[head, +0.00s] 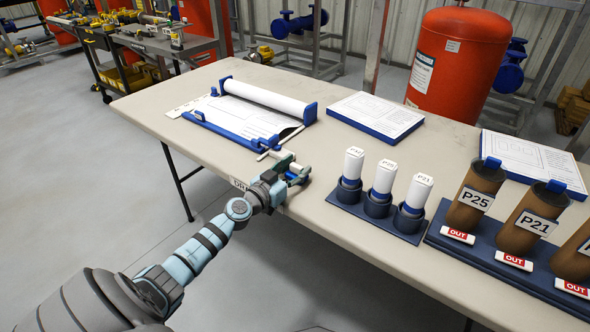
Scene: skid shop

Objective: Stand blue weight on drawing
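A small blue weight (214,91) stands at the left edge of the sheet. My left gripper (287,168) is at the table's front edge, in front of the drawing and right of its near corner. A bit of dark blue (297,180) shows at its fingers. I cannot tell whether this is a held weight or whether the fingers are shut. My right gripper is not in view.
Three white rolls (383,178) stand in dark blue cups on the table (330,150). Brown tubes labelled P25 (475,198) and P21 (532,220) stand further right. White pads (375,116) lie behind. Bare tabletop lies between drawing and cups.

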